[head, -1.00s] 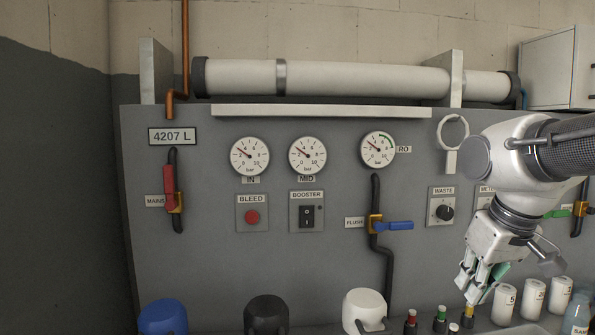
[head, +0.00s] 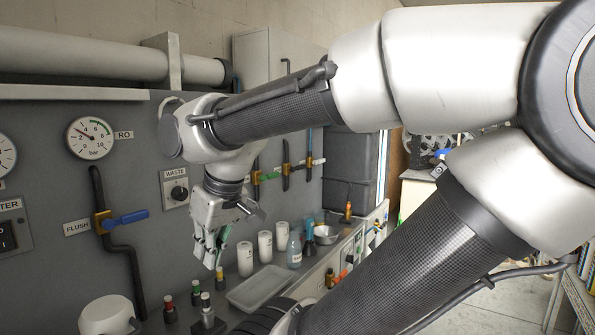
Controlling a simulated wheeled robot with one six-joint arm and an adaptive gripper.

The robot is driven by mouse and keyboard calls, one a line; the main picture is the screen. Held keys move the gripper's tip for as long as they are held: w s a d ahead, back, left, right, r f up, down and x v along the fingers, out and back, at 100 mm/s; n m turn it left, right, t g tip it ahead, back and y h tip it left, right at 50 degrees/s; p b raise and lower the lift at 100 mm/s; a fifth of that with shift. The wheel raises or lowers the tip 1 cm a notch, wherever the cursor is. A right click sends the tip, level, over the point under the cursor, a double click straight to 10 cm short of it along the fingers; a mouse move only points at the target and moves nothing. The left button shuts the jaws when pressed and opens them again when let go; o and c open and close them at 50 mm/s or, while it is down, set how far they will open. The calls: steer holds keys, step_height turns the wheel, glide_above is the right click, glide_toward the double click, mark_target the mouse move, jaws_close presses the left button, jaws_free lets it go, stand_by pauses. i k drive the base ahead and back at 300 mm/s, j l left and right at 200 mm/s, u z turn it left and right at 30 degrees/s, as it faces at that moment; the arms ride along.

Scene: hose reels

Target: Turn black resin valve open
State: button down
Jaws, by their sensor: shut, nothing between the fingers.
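I cannot make out a valve plainly marked as black resin. A black round knob (head: 179,193) sits on a plate labelled WASTE, left of my gripper. Several small pipe valves are on the panel behind my arm; one has a green handle (head: 270,176). Their labels are too small to read. My gripper (head: 213,264) points down in front of the panel, shut and empty, above the bench and apart from the valves. My arm hides part of the panel.
A blue-handled FLUSH valve (head: 126,217) is at left. Open floor (head: 510,295) shows at the far right.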

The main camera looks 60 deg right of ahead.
mark_target(299, 167)
steer(key=z, duration=1.7)
steer(key=i+l, duration=0.15)
steer(key=l, duration=0.25)
steer(key=i+l, duration=0.15)
steer(key=l, duration=0.2)
steer(key=i+l, duration=0.1)
steer(key=l, duration=0.3)
steer(key=i+l, duration=0.15)
steer(key=l, duration=0.25)
